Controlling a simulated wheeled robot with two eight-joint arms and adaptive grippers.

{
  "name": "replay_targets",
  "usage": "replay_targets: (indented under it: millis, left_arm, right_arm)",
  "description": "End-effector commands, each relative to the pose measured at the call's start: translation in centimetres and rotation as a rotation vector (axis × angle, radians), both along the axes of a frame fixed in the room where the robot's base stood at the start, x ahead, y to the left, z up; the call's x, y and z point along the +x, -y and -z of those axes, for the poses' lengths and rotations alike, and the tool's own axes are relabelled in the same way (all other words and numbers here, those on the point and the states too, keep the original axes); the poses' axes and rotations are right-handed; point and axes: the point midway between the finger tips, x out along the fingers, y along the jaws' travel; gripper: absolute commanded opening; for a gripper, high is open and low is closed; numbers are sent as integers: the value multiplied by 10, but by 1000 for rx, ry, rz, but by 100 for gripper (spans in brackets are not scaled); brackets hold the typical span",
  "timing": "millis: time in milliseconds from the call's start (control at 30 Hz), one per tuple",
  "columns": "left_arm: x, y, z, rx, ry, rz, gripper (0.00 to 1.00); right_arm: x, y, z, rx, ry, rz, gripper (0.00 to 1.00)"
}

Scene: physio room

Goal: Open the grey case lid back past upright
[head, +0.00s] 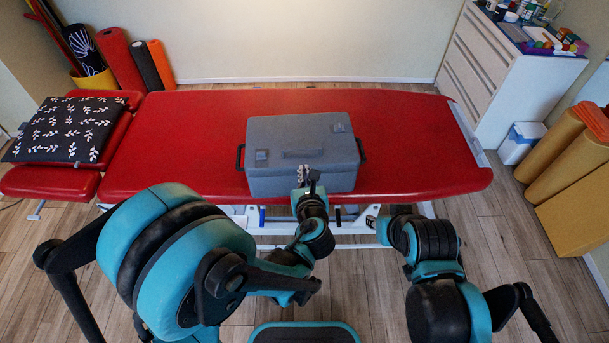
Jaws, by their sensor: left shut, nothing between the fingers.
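The grey case (290,184) stands on the red treatment table (190,140), near its front edge and right of its middle. Its lid (303,133) is down and looks closed. A dark handle shows on each short side. My left gripper (309,172) is at the front face of the case, close below the lid's front edge, and its fingers are shut with nothing between them. Whether it touches the case I cannot tell. My right arm is at the lower right, in front of the table, and its gripper is not clearly visible.
A black patterned pillow (66,130) lies on the table's left end. Foam rollers (121,60) stand behind at the left. A white drawer cabinet (500,62) with small items is at the right. The table top on both sides of the case is clear.

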Motion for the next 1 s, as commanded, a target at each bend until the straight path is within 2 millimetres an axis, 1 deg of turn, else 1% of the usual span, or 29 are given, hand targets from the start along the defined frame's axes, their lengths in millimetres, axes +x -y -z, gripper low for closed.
replay_targets:
  millis: [33, 100, 233, 500, 700, 833, 1000]
  left_arm:
    - [0, 5, 2, 37, 7, 21, 0]
    - [2, 8, 4, 68, 15, 36, 0]
    - [14, 7, 9, 75, 16, 37, 0]
    - [60, 3, 26, 73, 15, 35, 0]
    - [85, 1, 34, 71, 15, 36, 0]
    - [93, 1, 35, 71, 15, 37, 0]
    - [94, 1, 35, 71, 15, 38, 0]
  right_arm:
    - [0, 0, 1, 0, 0, 0, 31]
    - [0, 0, 1, 0, 0, 0, 31]
    - [0, 0, 6, 0, 0, 0, 31]
    - [0, 0, 21, 0, 0, 0, 31]
    - [0, 0, 28, 0, 0, 0, 31]
    - [0, 0, 29, 0, 0, 0, 31]
    - [0, 0, 29, 0, 0, 0, 31]
